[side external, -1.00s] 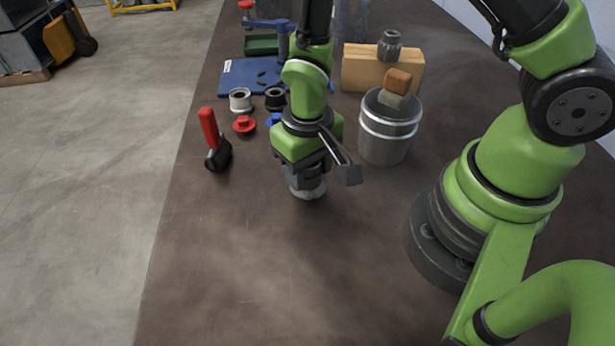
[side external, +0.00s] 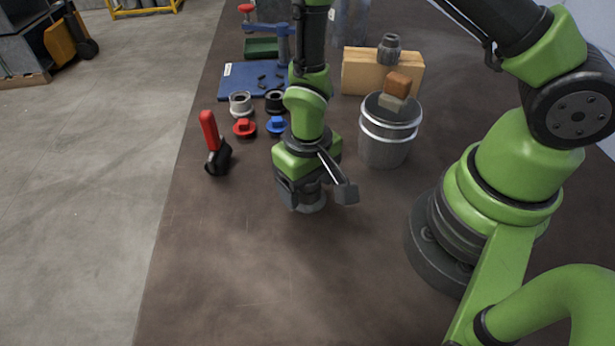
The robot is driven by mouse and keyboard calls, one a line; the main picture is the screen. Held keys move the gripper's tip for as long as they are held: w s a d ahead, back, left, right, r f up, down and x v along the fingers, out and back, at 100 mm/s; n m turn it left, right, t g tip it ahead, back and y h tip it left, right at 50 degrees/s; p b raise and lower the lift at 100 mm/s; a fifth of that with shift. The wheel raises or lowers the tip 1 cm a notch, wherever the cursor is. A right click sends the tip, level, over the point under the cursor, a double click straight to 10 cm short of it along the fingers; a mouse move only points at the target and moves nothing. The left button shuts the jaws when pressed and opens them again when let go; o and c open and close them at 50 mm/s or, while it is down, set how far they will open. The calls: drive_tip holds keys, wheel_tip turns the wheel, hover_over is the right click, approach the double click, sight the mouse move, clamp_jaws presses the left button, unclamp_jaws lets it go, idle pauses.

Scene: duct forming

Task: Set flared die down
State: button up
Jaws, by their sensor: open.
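A grey metal round piece, which looks like the flared die (side external: 312,204), is at the table just under my gripper (side external: 316,194). My gripper points down over it. Its fingers stand apart, one on each side of the piece, and it is open. The upper part of the die is hidden by my gripper, and I cannot tell whether the fingers touch it. The lower rim appears to rest on the brown table (side external: 250,260).
A red-handled tool (side external: 214,145), red piece (side external: 244,128), blue piece (side external: 277,125), and silver (side external: 240,104) and black rings (side external: 275,101) stand behind left. A metal bucket (side external: 385,148) and tan block (side external: 372,72) stand behind right. The table's front is clear.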

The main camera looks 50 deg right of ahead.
drive_tip(key=s+d+r+m+t+y, duration=0.1)
drive_tip(key=s+d+r+t, duration=0.1)
drive_tip(key=r, duration=1)
drive_tip(key=s+d+r+t, duration=0.1)
drive_tip(key=r, duration=1.1)
drive_tip(key=s+d+r+t+y, duration=0.1)
drive_tip(key=s+r+t, duration=0.3)
drive_tip(key=s, duration=0.3)
drive_tip(key=shift+s+d+r+m, duration=0.15)
drive_tip(key=shift+d+r+m, duration=0.25)
drive_tip(key=shift+r, duration=0.45)
